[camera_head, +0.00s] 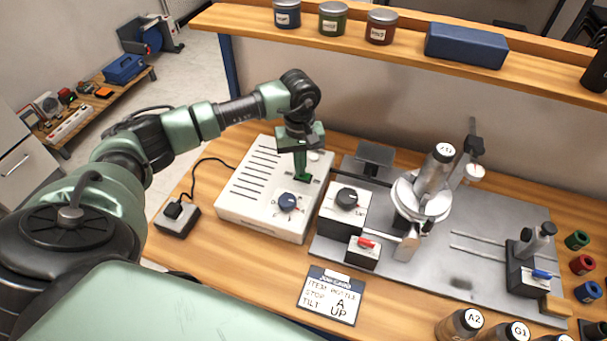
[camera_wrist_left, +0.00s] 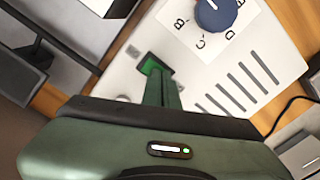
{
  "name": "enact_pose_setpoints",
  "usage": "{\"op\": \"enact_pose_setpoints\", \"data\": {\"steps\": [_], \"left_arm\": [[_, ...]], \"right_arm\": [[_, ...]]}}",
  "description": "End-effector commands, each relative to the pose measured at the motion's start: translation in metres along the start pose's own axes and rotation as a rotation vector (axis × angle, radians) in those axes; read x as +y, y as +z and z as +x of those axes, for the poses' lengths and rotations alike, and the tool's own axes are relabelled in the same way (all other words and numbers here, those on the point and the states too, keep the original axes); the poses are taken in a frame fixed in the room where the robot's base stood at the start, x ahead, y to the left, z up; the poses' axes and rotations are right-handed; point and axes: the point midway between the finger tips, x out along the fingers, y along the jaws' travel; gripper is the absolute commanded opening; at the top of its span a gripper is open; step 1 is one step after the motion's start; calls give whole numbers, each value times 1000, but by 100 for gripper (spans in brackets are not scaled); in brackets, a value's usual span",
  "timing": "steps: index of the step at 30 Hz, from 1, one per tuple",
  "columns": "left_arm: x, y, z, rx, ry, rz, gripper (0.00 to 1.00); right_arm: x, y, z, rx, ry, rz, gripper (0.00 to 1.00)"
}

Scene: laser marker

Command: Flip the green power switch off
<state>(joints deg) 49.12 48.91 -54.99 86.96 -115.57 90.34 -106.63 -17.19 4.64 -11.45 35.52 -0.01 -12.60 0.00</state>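The green power switch (camera_head: 304,178) sits in a dark frame on top of a white control box (camera_head: 258,220), beside a blue dial (camera_head: 287,202). My left gripper (camera_head: 301,172) points down at the switch, its fingers together with nothing seen between them. In the left wrist view the fingertips (camera_wrist_left: 158,78) reach the edge of the green switch (camera_wrist_left: 149,64) and partly cover it. I cannot tell whether they touch it. The blue dial (camera_wrist_left: 214,12) with letters around it shows there too. My right gripper is not in view.
A grey metal plate (camera_head: 440,275) right of the box carries a black-knob unit (camera_head: 345,210), a red-lever block (camera_head: 363,252) and a white round fixture (camera_head: 422,205). A card (camera_head: 330,296) lies in front. A shelf (camera_head: 400,60) with jars runs above. A black block (camera_head: 177,219) stands left.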

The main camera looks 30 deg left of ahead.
Motion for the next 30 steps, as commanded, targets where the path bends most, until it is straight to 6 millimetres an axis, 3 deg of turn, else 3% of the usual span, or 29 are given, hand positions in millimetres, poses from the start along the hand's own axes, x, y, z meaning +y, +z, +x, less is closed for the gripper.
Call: {"op": "enact_pose_setpoints", "data": {"steps": [8, 30], "left_arm": [[0, 1, 1, -3, -2, 1, 0], [0, 0, -58, 0, 0, 0, 0]], "right_arm": [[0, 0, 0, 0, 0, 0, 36], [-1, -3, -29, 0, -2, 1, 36]]}}
